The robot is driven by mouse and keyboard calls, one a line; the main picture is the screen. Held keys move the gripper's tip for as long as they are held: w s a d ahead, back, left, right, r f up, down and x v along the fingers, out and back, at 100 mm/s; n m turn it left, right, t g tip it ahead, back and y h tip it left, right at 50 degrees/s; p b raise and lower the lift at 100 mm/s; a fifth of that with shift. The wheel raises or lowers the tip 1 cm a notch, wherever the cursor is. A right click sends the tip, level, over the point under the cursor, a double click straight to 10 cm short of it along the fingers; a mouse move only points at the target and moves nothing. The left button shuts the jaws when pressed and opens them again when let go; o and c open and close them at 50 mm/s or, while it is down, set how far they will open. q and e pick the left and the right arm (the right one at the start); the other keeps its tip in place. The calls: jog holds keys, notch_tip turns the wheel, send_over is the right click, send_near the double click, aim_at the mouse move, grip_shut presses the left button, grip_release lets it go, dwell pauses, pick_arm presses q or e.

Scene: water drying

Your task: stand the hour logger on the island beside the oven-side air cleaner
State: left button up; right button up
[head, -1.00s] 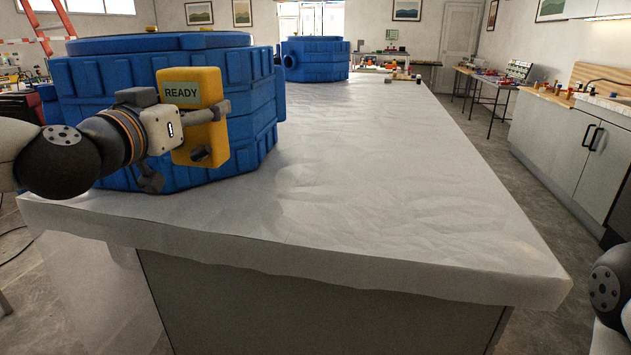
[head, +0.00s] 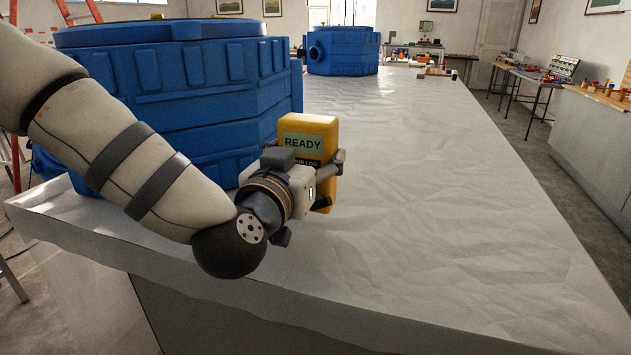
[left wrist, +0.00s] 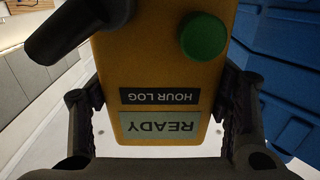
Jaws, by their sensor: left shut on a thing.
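The hour logger is a yellow box (head: 321,124) with a "READY" screen. My left gripper (head: 325,182) is shut on it and holds it upright over the sheet-covered island (head: 430,220), just right of the near blue air cleaner (head: 200,100). Whether its base touches the island is hidden by the gripper. In the left wrist view the logger (left wrist: 160,75) is upside down between the two fingers, with an "HOUR LOG" label and a green button. A second blue air cleaner (head: 343,52) stands farther back. Which one is oven-side I cannot tell. My right gripper is out of view.
The island's middle and right are clear, with small items (head: 437,72) at its far end. A side table (head: 530,75) and a grey counter (head: 590,130) stand right across an aisle. An orange ladder (head: 80,12) is at back left.

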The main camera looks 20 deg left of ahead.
pick_arm(q)
jog(key=f, duration=0.2)
jog(key=d+f+b, duration=0.1)
jog(key=f, duration=0.1)
jog(key=shift+w+d+f, duration=0.1)
jog(key=shift+f, duration=0.2)
jog(key=shift+r, duration=0.15)
jog(key=o, duration=1.4)
jog(key=shift+c, duration=0.2)
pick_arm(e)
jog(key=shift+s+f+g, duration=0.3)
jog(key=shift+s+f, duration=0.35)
